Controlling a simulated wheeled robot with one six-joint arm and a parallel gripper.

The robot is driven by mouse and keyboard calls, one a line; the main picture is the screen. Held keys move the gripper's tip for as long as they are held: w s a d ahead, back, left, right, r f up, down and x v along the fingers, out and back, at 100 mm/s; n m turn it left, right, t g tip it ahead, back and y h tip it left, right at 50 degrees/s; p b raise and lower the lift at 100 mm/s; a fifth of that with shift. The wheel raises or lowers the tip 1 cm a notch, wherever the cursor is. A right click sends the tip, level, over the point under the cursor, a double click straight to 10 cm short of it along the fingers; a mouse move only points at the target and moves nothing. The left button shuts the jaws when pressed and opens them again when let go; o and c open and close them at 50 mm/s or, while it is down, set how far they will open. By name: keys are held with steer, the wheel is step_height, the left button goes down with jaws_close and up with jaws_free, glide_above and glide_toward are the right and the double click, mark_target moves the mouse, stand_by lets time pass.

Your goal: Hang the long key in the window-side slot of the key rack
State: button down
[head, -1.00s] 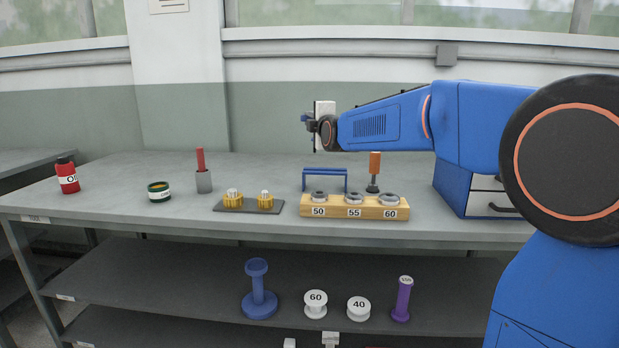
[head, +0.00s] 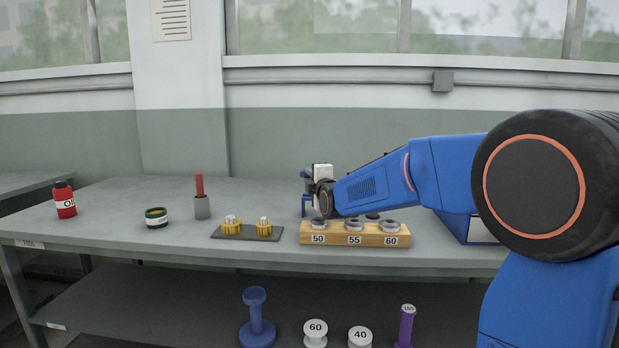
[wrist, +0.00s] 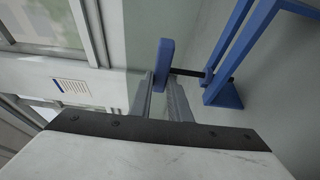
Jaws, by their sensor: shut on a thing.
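The long key (wrist: 165,62) has a blue bar-shaped handle and a thin black shaft. My gripper (wrist: 162,88) is shut on it, with the handle standing beyond the fingertips in the wrist view. The shaft points right, toward the blue key rack (wrist: 224,92), and its end meets or overlaps a blue part of the rack; I cannot tell whether it is seated in a slot. In the head view my gripper (head: 310,184) is low over the bench, in front of the rack (head: 305,207), which is mostly hidden behind my arm.
A wooden block (head: 341,238) with rings marked 50, 55 and 60 stands just in front of my gripper. A grey plate (head: 247,234) with yellow parts, a red-handled tool (head: 201,198), a tin (head: 156,217) and an oil bottle (head: 64,201) are left. The bench between them is clear.

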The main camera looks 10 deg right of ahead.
steer(key=c, duration=1.7)
jaws_free()
steer(key=shift+o, duration=0.2)
steer(key=shift+r, duration=0.1)
steer(key=s+d, duration=0.1)
steer(key=s, duration=1.1)
